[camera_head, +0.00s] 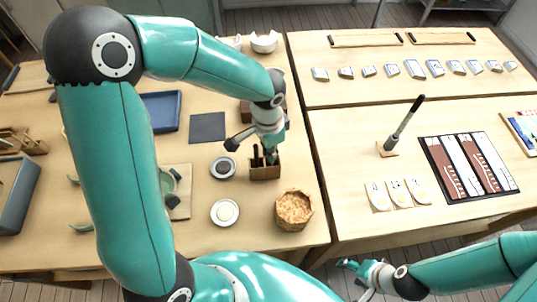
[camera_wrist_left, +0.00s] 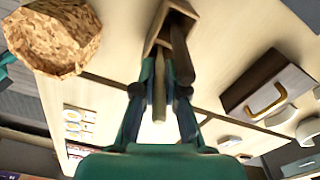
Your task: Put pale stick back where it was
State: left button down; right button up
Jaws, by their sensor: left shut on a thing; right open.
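My left gripper (camera_head: 268,158) is over a small wooden holder (camera_head: 265,173) near the middle of the left table. In the left wrist view it is shut on the pale stick (camera_wrist_left: 159,95), which lies between the fingers and points toward the open holder (camera_wrist_left: 157,38). Dark sticks (camera_head: 256,157) stand in the holder; one also shows beside the pale stick in the left wrist view (camera_wrist_left: 181,50). I cannot tell how deep the pale stick's far end sits in the holder. My right gripper (camera_head: 352,268) is open and empty, low in front of the tables.
A woven basket (camera_head: 294,209) stands in front of the holder. Two small round dishes (camera_head: 225,212) lie to its left, with a dark square mat (camera_head: 207,127) and a blue tray (camera_head: 161,111) behind. A brush on a stand (camera_head: 388,148) is on the right table.

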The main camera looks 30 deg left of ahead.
pick_arm(q)
jog(key=shift+f, duration=0.2)
pick_arm(e)
jog(key=shift+f, duration=0.15)
jog(key=shift+f, duration=0.1)
pick_arm(q)
jog(key=c, duration=1.7)
grip_release()
jog(key=shift+f, duration=0.1)
jog(key=o, duration=0.5)
jog(key=shift+s+r+p, duration=0.15)
jog(key=shift+r+p, duration=3.05)
jog(key=shift+r, duration=2.95)
pick_arm(e)
notch_tip(320, 180, up, 6)
